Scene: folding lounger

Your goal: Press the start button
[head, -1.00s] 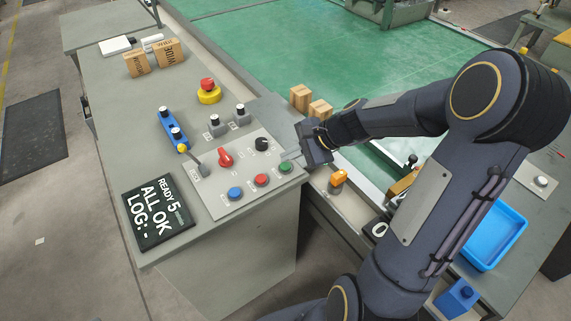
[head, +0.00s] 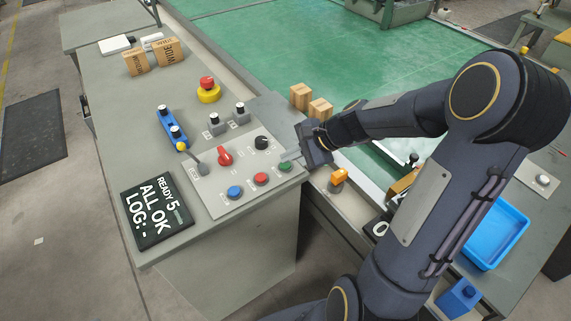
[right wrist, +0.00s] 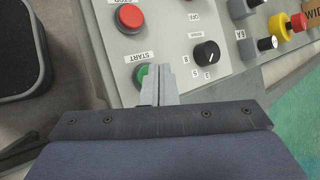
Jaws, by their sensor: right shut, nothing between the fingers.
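The green start button (head: 285,167) is at the right end of the button row on the grey control panel (head: 213,206). In the right wrist view the START label stands beside the green button (right wrist: 140,74), which is partly hidden by my fingers. My right gripper (head: 291,157) is shut and empty, with its fingertips right over or beside the button. In the right wrist view the closed fingers (right wrist: 161,76) overlap the button's edge; I cannot tell whether they touch it. My left gripper is not in view.
Close by on the panel are a red button (head: 261,179), a blue button (head: 235,192), a black knob (head: 262,143) and a red selector (head: 225,157). A yellow-based emergency stop (head: 208,90) stands farther back.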

